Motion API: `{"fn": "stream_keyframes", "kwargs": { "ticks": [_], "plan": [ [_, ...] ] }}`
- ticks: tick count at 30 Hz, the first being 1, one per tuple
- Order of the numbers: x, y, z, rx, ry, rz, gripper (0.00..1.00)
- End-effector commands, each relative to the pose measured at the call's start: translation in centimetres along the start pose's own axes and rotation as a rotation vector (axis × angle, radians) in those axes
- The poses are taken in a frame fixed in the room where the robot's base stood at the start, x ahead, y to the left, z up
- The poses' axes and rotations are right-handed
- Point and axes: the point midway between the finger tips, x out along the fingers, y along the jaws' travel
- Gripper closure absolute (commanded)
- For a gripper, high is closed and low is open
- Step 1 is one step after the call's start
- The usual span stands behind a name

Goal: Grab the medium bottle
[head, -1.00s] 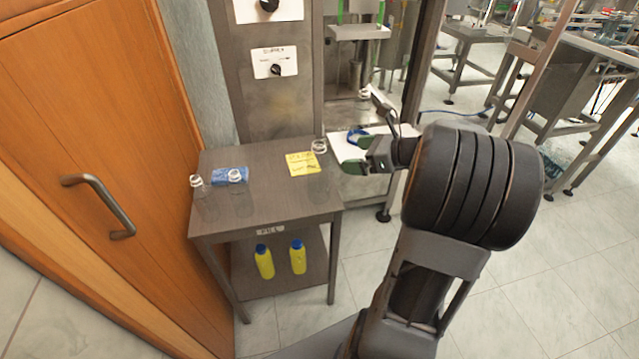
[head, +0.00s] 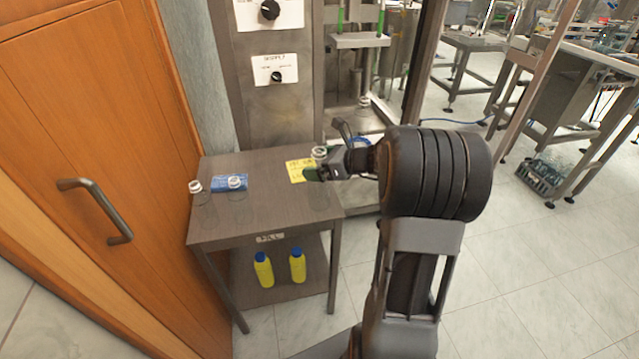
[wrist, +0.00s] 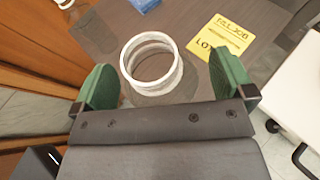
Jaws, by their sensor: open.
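A clear bottle with a white ring-like neck (head: 319,152) stands at the right end of the small table (head: 265,215). In the wrist view its neck (wrist: 174,72) shows between the two green fingers of my gripper (wrist: 165,80). The fingers are spread wide, one on each side, with gaps to the neck. In the head view my gripper (head: 315,173) is at this bottle, hiding part of it. I cannot tell by size which is the medium one.
A yellow note (head: 297,171) lies beside the bottle. Two yellow bottles with blue caps (head: 263,270) stand on the lower shelf. Another clear bottle (head: 364,102) is in the machine behind. A wooden door (head: 85,120) borders the left; open floor lies right.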

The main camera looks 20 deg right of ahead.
Motion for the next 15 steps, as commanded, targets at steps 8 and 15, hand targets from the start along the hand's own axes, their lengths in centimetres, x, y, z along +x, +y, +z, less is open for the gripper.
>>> {"fn": "stream_keyframes", "kwargs": {
  "ticks": [8, 15],
  "plan": [
    [0.5, -0.03, 0.03, 0.0, -0.001, -0.001, 0.0],
    [0.48, -0.02, 0.03, 0.0, 0.0, -0.001, 0.18]
  ]
}}
